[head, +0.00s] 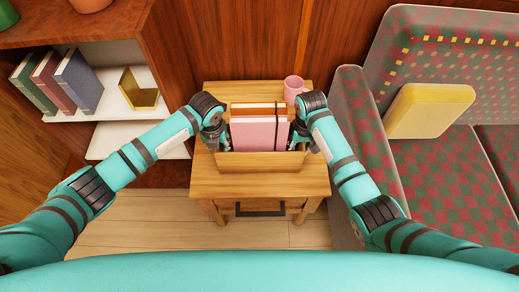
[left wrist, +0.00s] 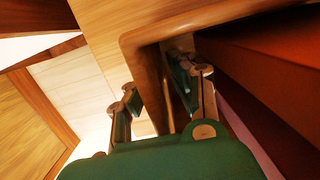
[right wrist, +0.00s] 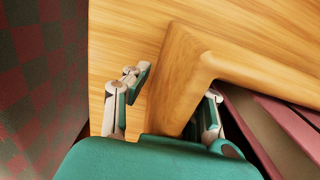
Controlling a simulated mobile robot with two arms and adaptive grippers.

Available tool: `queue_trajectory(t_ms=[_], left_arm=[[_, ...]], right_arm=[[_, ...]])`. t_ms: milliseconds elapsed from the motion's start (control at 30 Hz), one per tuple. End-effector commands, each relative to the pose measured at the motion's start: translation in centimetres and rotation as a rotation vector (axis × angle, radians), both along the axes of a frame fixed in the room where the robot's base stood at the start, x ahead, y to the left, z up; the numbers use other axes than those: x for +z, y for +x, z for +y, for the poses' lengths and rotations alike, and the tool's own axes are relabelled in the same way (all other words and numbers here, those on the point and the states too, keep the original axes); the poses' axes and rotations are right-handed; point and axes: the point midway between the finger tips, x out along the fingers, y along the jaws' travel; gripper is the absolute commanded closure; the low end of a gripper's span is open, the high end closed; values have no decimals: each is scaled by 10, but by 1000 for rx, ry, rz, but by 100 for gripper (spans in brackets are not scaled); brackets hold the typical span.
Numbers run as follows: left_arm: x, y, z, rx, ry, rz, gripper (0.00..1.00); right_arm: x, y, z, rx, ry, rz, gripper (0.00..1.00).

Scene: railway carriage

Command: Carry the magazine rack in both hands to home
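The wooden magazine rack (head: 258,163) stands on a small wooden table (head: 205,185) in the middle of the head view. It holds a pink magazine or book (head: 255,134) and an orange one (head: 258,108) behind it. My left gripper (head: 220,143) is at the rack's left side; in the left wrist view its fingers (left wrist: 160,100) straddle the rack's wall (left wrist: 150,62). My right gripper (head: 303,143) is at the right side; in the right wrist view its fingers (right wrist: 170,100) straddle the wall (right wrist: 188,70) with a gap showing. Both look open. Parts of the inner fingers are hidden.
A pink mug (head: 293,88) stands on the table close behind the rack at right. A shelf (head: 115,108) with books and a yellow holder (head: 138,90) is at left. A checked seat (head: 430,165) with a yellow cushion (head: 428,110) is at right. Bare floor (head: 135,222) shows front left.

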Motion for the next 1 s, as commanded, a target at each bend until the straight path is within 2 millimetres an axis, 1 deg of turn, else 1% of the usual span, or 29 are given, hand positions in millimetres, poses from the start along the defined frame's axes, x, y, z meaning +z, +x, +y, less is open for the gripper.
queue_trajectory(t_ms=[33,133,167,667,867,1000], left_arm=[[0,0,0,0,0,0,85],[0,0,0,0,0,0,98],[0,0,0,0,0,0,100],[1,0,0,0,0,0,100],[5,2,0,1,-2,-4,100],[11,2,0,1,-2,-4,100]], right_arm=[[0,0,0,0,0,0,85],[0,0,0,0,0,0,98],[0,0,0,0,0,0,100],[0,0,0,0,0,0,100],[5,2,0,0,1,-4,100],[11,2,0,0,1,-4,100]])
